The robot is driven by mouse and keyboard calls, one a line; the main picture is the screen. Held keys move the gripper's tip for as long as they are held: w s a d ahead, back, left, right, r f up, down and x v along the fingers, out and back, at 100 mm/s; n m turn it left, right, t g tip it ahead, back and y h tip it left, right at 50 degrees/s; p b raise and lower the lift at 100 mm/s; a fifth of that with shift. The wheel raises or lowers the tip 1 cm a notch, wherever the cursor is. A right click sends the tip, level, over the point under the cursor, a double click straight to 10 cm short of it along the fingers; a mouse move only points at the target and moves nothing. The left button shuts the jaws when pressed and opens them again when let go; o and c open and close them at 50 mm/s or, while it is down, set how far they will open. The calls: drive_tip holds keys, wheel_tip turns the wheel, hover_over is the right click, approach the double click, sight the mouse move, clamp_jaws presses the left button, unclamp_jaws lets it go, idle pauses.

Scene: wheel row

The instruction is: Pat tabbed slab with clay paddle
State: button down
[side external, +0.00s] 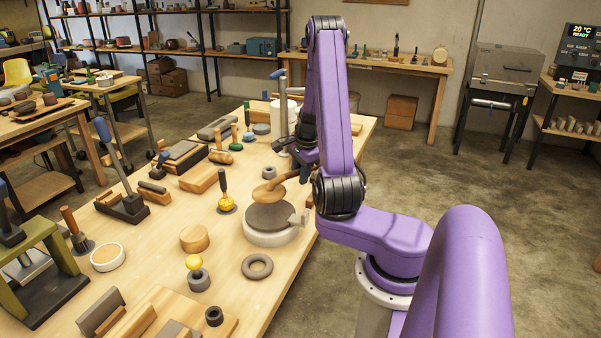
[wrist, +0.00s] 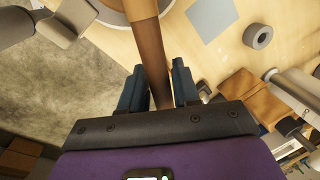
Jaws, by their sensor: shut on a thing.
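A round dark grey slab (side external: 268,217) lies on a round white base at the table's right edge. A pale grey tab (side external: 298,218) sticks out from its right side; a pale block resembling it shows at the top left of the wrist view (wrist: 62,20). My gripper (wrist: 157,85) is shut on the brown wooden handle of the clay paddle (wrist: 151,50). In the side view the paddle's rounded head (side external: 268,193) is over the slab's far part. I cannot tell whether it touches. My arm partly hides the gripper (side external: 300,158) there.
A grey ring (side external: 257,266), a wooden round block (side external: 194,238) and a yellow-tipped tool (side external: 225,195) stand near the slab. A white cylinder (side external: 283,120) stands behind the gripper.

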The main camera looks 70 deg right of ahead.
drive_tip(key=s+a+x, duration=0.1)
drive_tip(key=x, duration=0.4)
drive_tip(key=shift+d+r, duration=0.15)
drive_tip(key=shift+r, duration=1.1)
drive_tip(key=shift+d+r, duration=0.15)
drive_tip(key=shift+r, duration=1.15)
drive_tip(key=x, duration=0.4)
drive_tip(key=s+x, duration=0.1)
drive_tip(key=x, duration=0.1)
drive_tip(key=shift+s+a+f, duration=0.1)
drive_tip(key=shift+a, duration=0.3)
drive_tip(key=shift+w+d+r+v, duration=0.1)
drive_tip(key=shift+w+d+v, duration=0.15)
drive_tip(key=shift+v, duration=1.35)
drive_tip(key=shift+w+d+r+v, duration=0.15)
drive_tip(key=shift+w+v, duration=0.2)
drive_tip(key=shift+v, duration=1.2)
drive_tip(key=shift+w+d+v, duration=0.15)
drive_tip(key=shift+w+v, duration=0.15)
drive_tip(key=shift+v, duration=1.3)
